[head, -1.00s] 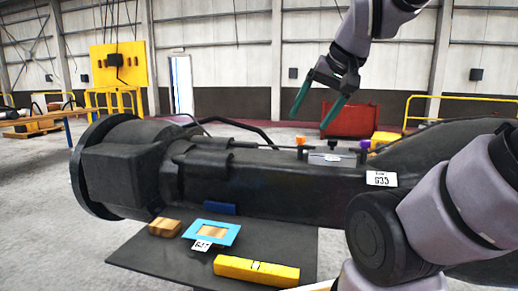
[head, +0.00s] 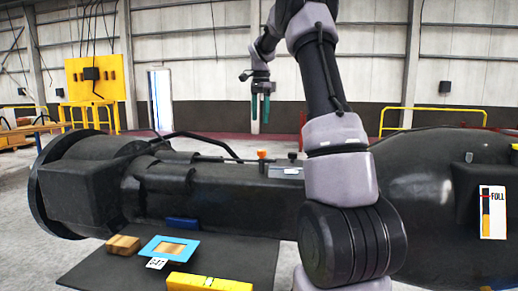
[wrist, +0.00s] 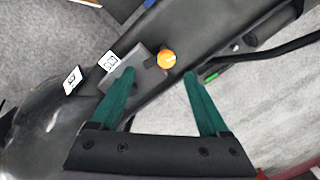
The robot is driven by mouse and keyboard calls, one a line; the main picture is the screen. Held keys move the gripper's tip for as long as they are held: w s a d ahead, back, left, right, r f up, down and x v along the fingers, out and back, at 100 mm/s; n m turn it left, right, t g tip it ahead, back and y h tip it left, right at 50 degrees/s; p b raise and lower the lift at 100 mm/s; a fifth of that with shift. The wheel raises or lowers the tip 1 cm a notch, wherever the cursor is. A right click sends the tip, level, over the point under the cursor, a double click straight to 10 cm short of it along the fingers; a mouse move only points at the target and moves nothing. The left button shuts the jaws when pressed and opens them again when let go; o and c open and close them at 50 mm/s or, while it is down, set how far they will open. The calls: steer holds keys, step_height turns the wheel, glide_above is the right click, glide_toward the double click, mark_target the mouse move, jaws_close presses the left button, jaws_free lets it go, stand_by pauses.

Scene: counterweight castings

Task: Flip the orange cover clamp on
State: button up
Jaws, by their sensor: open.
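The orange cover clamp (head: 262,154) is a small knob standing on top of the long black casting (head: 235,190). In the wrist view the orange clamp (wrist: 166,60) shows as a round knob beside a grey plate (wrist: 122,68). My gripper (head: 260,114) has two green fingers pointing down and appears above the clamp in the head view. In the wrist view my gripper (wrist: 159,75) is open and empty, and the knob appears between and just beyond the fingertips. The exact height gap cannot be told.
A dark table (head: 110,268) in front of the casting holds a blue frame (head: 150,246), a wooden block (head: 122,245) and a yellow bar (head: 205,283). A black pipe (wrist: 270,50) runs beside the clamp. My arm hides part of the casting top.

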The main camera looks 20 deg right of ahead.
steer(key=shift+m+g, duration=0.3)
steer(key=shift+m, duration=0.4)
steer(key=w+f, duration=0.1)
steer(key=f, duration=0.3)
steer(key=w+d+f, duration=0.1)
steer(key=f, duration=0.4)
steer(key=w+d+f, duration=0.1)
steer(key=f, duration=0.3)
steer(key=shift+f, duration=0.3)
steer(key=shift+c, duration=0.3)
jaws_close()
steer(key=shift+n, duration=1.5)
steer(key=shift+o, duration=0.3)
jaws_free()
